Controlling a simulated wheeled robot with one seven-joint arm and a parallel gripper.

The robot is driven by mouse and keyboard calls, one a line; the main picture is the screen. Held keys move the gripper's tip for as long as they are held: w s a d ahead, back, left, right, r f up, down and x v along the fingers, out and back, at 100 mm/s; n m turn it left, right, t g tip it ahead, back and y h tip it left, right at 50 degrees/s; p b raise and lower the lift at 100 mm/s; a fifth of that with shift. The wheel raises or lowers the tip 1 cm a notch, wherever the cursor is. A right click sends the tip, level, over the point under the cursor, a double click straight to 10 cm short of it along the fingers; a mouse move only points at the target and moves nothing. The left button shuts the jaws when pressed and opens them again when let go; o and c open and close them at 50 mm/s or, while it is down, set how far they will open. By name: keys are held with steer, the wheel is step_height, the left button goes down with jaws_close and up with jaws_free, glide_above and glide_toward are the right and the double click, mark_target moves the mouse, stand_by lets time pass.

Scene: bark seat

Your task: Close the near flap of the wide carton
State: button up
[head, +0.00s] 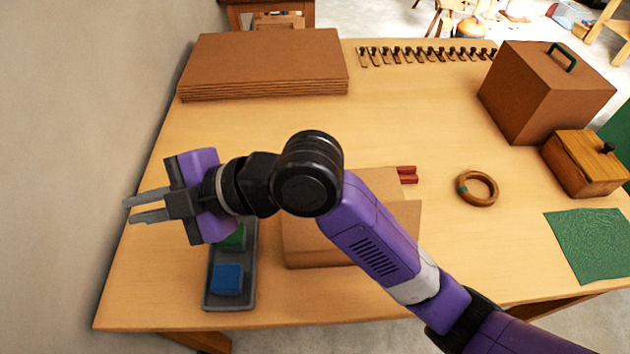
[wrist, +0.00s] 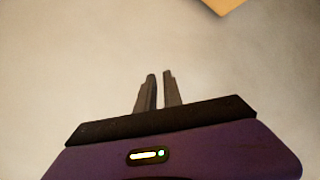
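A low brown cardboard carton (head: 305,251) stands at the front middle of the table in the head view. My arm crosses in front of it and hides much of its top, so I cannot tell how its flaps stand; a flat cardboard part shows right of the arm. My gripper (head: 130,210) is left of the carton, near the table's left edge and pointing toward the wall. Its two fingers are apart with nothing between them; they also show empty in the wrist view (wrist: 160,88).
A grey tray (head: 230,305) with blue and green blocks lies left of the carton. Flat cardboard sheets (head: 265,62) are stacked behind. A wooden ring (head: 477,188), a lidded wooden box (head: 583,165) and a tall handled carton (head: 540,90) stand right. The wall (head: 80,150) is close left.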

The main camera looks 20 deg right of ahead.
steer(key=d+f+n+g+h, duration=0.35)
steer(key=d+n+h, duration=0.2)
steer(key=d, duration=0.85)
steer(key=d+f+n+g+h, duration=0.2)
steer(key=d+f+n+h, duration=0.35)
steer(key=d, duration=0.75)
steer(key=shift+s+f+m+h+b, duration=0.2)
steer(key=shift+f+m+h+b, duration=0.25)
steer(key=shift+f+b, duration=0.6)
steer(key=shift+s+f+m+h+b, duration=0.2)
steer(key=shift+f+m+h+b, duration=0.2)
steer(key=shift+f+b, duration=0.6)
steer(key=shift+r, duration=0.1)
step_height(320, 180, up, 6)
steer(key=p, duration=0.5)
steer(key=shift+r, duration=0.15)
